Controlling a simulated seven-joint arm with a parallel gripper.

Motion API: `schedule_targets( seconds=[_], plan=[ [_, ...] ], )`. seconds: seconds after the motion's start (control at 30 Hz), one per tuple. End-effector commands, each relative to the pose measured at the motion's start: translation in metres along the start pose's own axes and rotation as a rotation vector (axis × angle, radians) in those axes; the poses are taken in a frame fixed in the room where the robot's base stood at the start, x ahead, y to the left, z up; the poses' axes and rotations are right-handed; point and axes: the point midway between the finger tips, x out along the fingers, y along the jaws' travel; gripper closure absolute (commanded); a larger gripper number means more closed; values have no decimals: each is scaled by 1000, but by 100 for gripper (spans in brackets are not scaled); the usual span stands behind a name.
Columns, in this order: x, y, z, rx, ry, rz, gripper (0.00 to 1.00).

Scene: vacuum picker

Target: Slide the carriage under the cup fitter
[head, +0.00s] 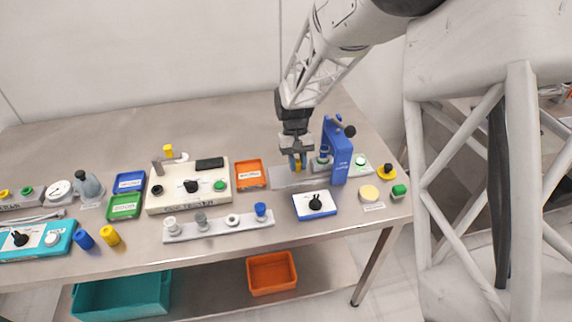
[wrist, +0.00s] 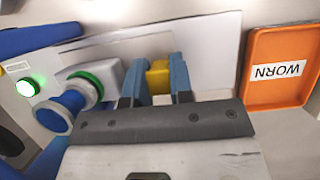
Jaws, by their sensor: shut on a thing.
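My gripper (head: 298,165) is shut on a small yellow block, apparently the carriage's grip. In the wrist view the yellow block (wrist: 158,77) sits between the two blue-grey fingers. A grey rounded piece (wrist: 105,72), apparently part of the carriage, lies left of it, with a green ring and a blue round part (wrist: 68,108) over it. The blue upright cup fitter (head: 341,152) stands just right of my gripper in the head view. The pale slide plate (head: 283,179) lies below my gripper. Whether the carriage is centred under the fitter is hidden.
A green light (wrist: 27,86) glows beside the fitter. The orange tray marked WORN (head: 249,174) lies left of the slide plate. A blue-edged box with a black knob (head: 314,205) stands in front. A rack (head: 218,228) with several cups is front left.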

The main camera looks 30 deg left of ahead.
Motion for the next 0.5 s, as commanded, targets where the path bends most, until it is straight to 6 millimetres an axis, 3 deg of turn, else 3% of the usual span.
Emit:
schedule_targets(
  seconds=[0.33,0.37,0.5],
  plan=[
    [-1,4,0,0,2,0,100],
    [-1,4,0,0,2,0,76],
    [-1,4,0,0,2,0,54]
  ],
)
